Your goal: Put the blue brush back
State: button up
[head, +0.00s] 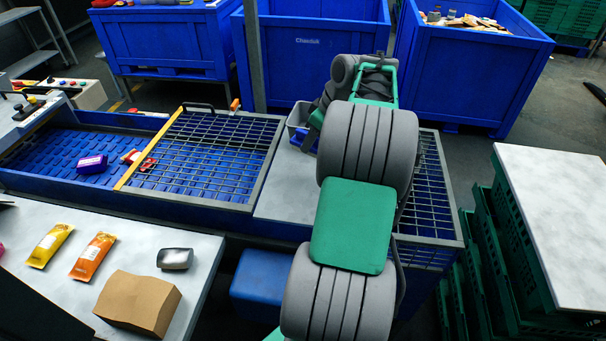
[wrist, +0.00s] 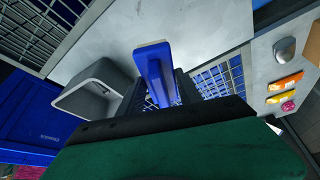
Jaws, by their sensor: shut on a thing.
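In the wrist view, my gripper (wrist: 159,94) is shut on the blue brush (wrist: 154,66), with its dark fingers on either side. The brush's blue body sticks out past the fingers, ending in a pale edge. A grey open-topped holder (wrist: 86,84) is just left of the brush in the wrist view. The brush shows beside the holder's opening, not inside it. In the head view, the holder (head: 297,116) stands at the metal plate's back edge, partly hidden by my arm. My gripper is mostly hidden there, and a bit of blue shows beside the holder.
Blue grid-covered conveyor (head: 215,150) lies left of a bare metal plate (head: 283,195). A purple pack (head: 92,163) lies on the conveyor. The front table (head: 215,243) carries yellow and orange packs, a grey item and a brown box. Blue bins (head: 475,75) stand behind; green crates are right.

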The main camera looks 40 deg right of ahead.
jog(key=a+f, duration=0.3)
jog(key=s+a+f+p, duration=0.1)
jog(key=f, duration=0.1)
jog(key=shift+a+f, duration=0.2)
notch_tip(320, 180, down, 3)
jog(key=shift+r+p, duration=0.2)
jog(key=shift+p, duration=0.45)
jog(key=shift+w+d+f, duration=0.1)
jog(key=shift+d+f, duration=0.05)
jog(key=shift+f, duration=0.1)
jog(key=shift+f+b, duration=0.15)
jog(key=shift+b, duration=0.2)
jog(key=o, duration=1.2)
